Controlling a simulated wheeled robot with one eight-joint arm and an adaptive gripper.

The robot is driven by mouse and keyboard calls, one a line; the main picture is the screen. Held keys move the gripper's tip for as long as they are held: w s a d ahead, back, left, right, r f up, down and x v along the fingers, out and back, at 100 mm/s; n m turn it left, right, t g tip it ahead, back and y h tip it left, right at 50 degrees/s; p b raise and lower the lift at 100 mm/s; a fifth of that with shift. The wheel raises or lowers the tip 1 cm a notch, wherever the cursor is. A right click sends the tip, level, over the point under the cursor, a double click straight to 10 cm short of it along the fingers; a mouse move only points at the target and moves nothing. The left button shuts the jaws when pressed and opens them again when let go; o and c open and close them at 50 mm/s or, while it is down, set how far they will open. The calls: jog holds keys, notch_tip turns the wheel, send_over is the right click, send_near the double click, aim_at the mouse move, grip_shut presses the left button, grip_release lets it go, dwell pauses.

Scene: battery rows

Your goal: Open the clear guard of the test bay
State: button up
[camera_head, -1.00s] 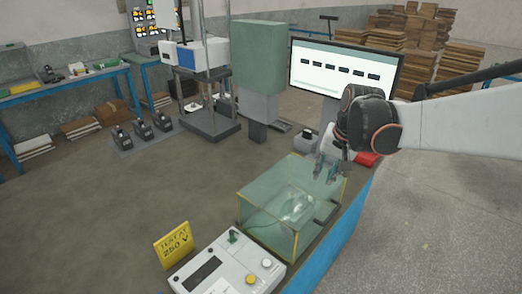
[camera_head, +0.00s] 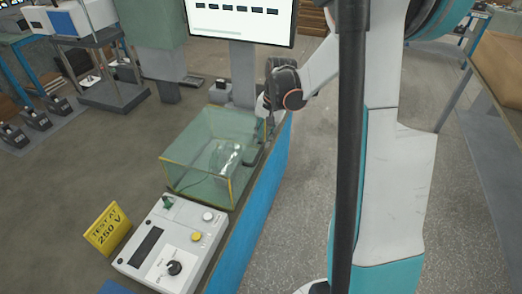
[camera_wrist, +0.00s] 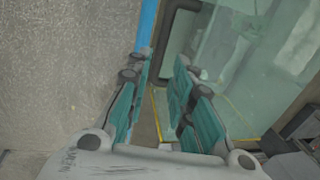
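The clear guard (camera_head: 190,150) is a greenish see-through box with yellow edges, standing closed on the bench in the head view. A shiny rounded object and a dark bar show through or beside it, not clearly. In the wrist view the guard (camera_wrist: 235,75) fills the right side. My gripper (camera_head: 267,112) is low at the guard's far right corner in the head view, its fingers mostly hidden. In the wrist view my gripper (camera_wrist: 163,75) has its two teal fingers apart with a gap between them. I cannot tell whether they touch the guard.
A tester with knobs (camera_head: 172,245) and a yellow "TEST AT 250 V" sign (camera_head: 107,229) stand in front of the guard. A monitor (camera_head: 240,20) stands behind it. The bench's blue edge (camera_head: 255,205) runs along the right, with open floor beyond.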

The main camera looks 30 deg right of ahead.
aim_at(260, 150)
jog(key=f, duration=0.2)
jog(key=f+b, duration=0.1)
jog(key=f, duration=0.1)
jog(key=w+f, duration=0.1)
jog(key=shift+a+f+b, duration=0.3)
jog(key=shift+a+f, duration=0.05)
jog(key=shift+f, duration=0.05)
jog(key=shift+s, duration=0.1)
grip_shut()
